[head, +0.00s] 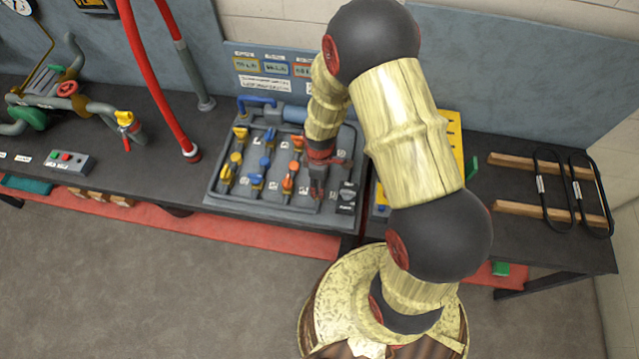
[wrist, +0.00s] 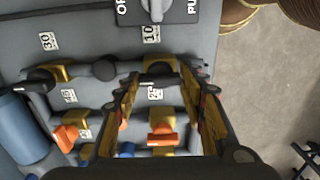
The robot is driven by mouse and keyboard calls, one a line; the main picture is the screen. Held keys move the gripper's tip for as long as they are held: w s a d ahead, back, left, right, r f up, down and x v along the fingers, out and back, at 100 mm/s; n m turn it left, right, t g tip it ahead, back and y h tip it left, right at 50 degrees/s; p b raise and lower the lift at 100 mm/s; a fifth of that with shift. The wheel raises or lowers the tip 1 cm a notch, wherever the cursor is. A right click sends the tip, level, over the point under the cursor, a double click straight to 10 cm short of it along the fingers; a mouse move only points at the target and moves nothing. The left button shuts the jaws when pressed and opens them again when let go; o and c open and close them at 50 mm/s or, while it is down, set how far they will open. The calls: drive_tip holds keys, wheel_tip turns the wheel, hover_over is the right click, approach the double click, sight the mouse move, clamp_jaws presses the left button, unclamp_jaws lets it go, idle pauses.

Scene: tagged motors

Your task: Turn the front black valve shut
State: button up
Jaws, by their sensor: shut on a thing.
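The front black valve (wrist: 160,79) has a black handle on a yellow body, on a grey pipe of the panel. In the wrist view it sits between the two fingers of my gripper (wrist: 167,86), which are shut on its handle. The fingers hide part of it, so I cannot tell the handle's exact angle. In the head view my gripper (head: 318,186) points down at the right part of the grey valve panel (head: 235,200) and covers this valve. A second black valve (wrist: 40,80) is on the same pipe, farther back, near the tag 30.
Orange valves (wrist: 162,132) stand close beside my fingers, with blue and yellow (head: 225,174) ones beyond. A grey switch knob (wrist: 155,8) is near the tag 10 (wrist: 151,34). A red hose (head: 150,75) rises left of the panel. Black loops (head: 552,190) lie on the right table.

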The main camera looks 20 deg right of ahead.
drive_tip(key=shift+c, duration=1.4)
drive_tip(key=shift+m, duration=0.4)
drive_tip(key=m, duration=0.4)
drive_tip(key=shift+b, duration=0.3)
drive_tip(key=m, duration=0.9)
drive_tip(key=shift+b, duration=0.35)
drive_tip(key=shift+m, duration=2)
drive_tip(key=o, duration=1.2)
drive_tip(key=shift+c, duration=0.2)
